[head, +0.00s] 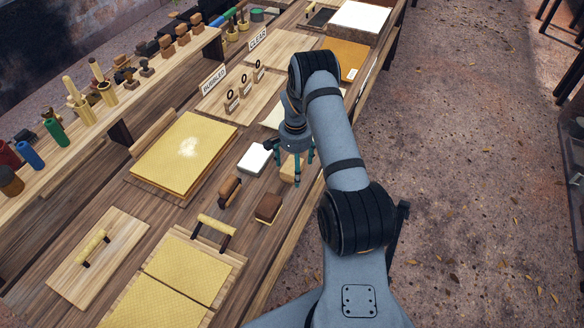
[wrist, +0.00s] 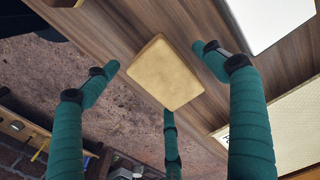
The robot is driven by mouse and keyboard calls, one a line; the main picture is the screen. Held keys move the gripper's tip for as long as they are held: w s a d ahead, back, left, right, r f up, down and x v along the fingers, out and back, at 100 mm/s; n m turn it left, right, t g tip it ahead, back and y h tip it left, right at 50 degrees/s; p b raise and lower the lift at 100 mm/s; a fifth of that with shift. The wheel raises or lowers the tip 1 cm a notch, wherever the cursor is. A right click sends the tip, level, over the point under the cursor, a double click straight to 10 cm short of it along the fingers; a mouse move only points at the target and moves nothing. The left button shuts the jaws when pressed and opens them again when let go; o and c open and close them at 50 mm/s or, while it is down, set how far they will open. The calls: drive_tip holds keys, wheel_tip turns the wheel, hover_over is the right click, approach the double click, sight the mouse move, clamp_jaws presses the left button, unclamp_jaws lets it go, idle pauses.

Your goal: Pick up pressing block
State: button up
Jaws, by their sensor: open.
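A tan rectangular block (wrist: 165,73), which looks like the pressing block, lies on the wooden table near its edge. It is partly hidden beneath my gripper in the head view (head: 287,170). My gripper (wrist: 158,78) has teal fingers spread apart, with nothing between them touching the block. In the head view, my gripper (head: 294,162) points down over the block. Another block with a brown top and pale base (head: 268,208) stands nearby, to the lower left.
A white slab (head: 254,159) lies close to the left of my gripper, with a brown-handled roller (head: 229,191) below it. A large yellow sheet stack (head: 186,150) lies farther left. The table edge is just right of the block.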

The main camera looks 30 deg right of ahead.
drive_tip(key=shift+c, duration=0.2)
drive_tip(key=c, duration=1.3)
